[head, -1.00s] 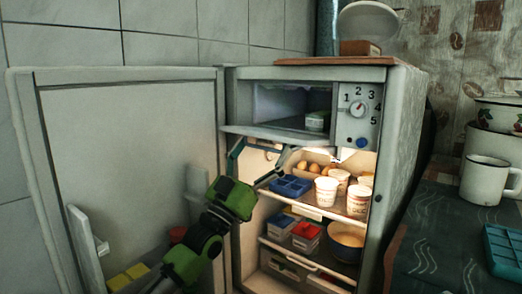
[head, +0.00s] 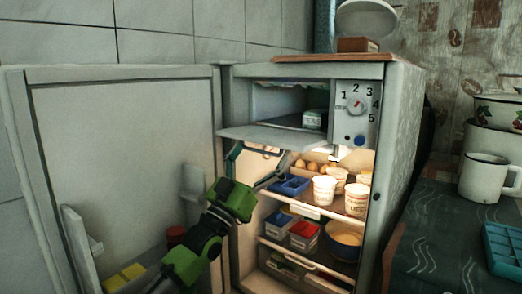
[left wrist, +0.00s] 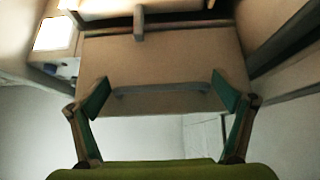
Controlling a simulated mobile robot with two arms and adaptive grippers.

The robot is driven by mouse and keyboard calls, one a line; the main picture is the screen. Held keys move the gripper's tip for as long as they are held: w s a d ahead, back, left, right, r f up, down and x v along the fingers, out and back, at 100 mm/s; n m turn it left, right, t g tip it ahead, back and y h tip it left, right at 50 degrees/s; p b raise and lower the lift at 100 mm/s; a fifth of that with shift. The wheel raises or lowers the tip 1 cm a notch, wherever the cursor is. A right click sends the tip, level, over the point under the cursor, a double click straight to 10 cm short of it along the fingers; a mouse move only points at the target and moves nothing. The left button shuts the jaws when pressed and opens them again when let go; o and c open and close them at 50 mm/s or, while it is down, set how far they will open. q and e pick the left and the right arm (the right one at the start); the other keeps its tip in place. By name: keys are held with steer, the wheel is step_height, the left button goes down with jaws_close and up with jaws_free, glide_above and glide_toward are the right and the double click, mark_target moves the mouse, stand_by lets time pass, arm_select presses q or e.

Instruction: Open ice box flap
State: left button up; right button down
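The ice box flap (head: 268,138) hangs lowered at the top of the open fridge, close to level, with the ice box open above it. In the left wrist view the flap (left wrist: 190,60) is a broad tan panel with a curved handle (left wrist: 160,90) near its edge. My left gripper (head: 252,166) is just below the flap, its fingers spread. In the left wrist view my left gripper (left wrist: 163,96) is open, with the handle between its fingertips in the picture; whether they touch the flap I cannot tell. My right gripper is not in view.
The fridge door (head: 125,165) stands wide open at left. Shelves below the flap hold a blue tray (head: 288,186), white cups (head: 324,189), eggs and a bowl (head: 345,238). A small box (head: 313,119) lies in the ice box. A white mug (head: 485,178) stands on the right counter.

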arm_select(q)
steer(key=shift+s+a+r, duration=0.1)
steer(key=shift+r, duration=0.45)
step_height(320, 180, up, 9)
